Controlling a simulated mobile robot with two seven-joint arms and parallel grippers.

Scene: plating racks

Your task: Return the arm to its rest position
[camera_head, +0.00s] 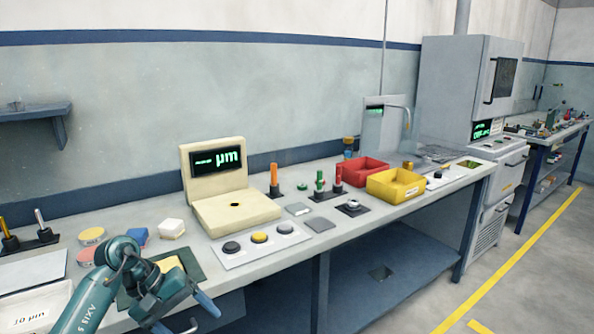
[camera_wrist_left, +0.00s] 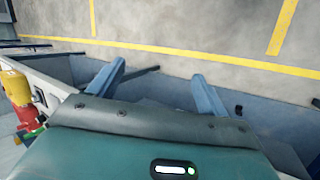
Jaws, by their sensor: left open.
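My left arm, teal, comes in from the bottom left in the head view and bends over the near edge of the bench. Its left gripper (camera_head: 186,314) is open and empty, with blue fingers spread apart past the front edge of the bench. In the left wrist view the left gripper (camera_wrist_left: 156,86) shows two blue fingers wide apart with nothing between them, over the bench's lower part and the floor. My right gripper is in neither view.
The long bench (camera_head: 345,222) holds a cream gauge (camera_head: 236,207), a red bin (camera_head: 362,171), a yellow bin (camera_head: 396,184) and a pad with three discs (camera_head: 260,243). A dark green mat (camera_head: 190,263) lies beside my arm. The floor (camera_head: 528,285) in front is clear.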

